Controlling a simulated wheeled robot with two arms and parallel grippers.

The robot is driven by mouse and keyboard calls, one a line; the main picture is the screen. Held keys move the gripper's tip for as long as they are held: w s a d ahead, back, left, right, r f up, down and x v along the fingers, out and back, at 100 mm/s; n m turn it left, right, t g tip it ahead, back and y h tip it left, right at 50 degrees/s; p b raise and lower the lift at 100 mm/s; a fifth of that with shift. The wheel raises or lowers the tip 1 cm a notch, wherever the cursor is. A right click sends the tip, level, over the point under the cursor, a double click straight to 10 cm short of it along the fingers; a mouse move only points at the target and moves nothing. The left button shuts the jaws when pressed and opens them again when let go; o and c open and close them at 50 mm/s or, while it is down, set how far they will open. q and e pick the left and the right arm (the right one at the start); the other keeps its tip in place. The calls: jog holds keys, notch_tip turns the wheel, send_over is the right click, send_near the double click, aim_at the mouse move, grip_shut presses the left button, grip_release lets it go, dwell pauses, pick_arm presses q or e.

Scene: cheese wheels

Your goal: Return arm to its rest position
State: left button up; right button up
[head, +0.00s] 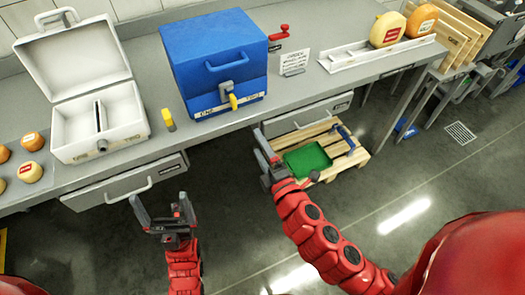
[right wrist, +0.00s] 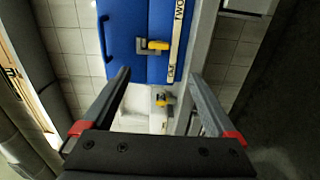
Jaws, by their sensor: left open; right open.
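My left gripper (head: 165,218) is open and empty, above the floor in front of the grey workbench, below the white case. My right gripper (head: 262,160) is open and empty, in front of the bench edge, to the left of the green tray in the head view. In the right wrist view my right gripper's fingers (right wrist: 160,95) stand wide apart with nothing between them. Both red arms show in the head view. The blue box (head: 215,62) sits shut on the bench, with a yellow-handled latch; it also shows in the right wrist view (right wrist: 155,18).
The grey workbench (head: 330,88) carries an open white case (head: 85,115), several cheese wheels (head: 388,30), a white rail tray (head: 375,60) and a small sign (head: 294,62). Below stands a wooden pallet (head: 345,165) with a green tray (head: 307,160). Open floor lies in front.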

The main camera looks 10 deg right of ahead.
jog(key=shift+s+d+r, duration=0.1)
jog(key=shift+s+d, duration=0.1)
jog(key=shift+s, duration=0.5)
jog(key=shift+w, duration=0.1)
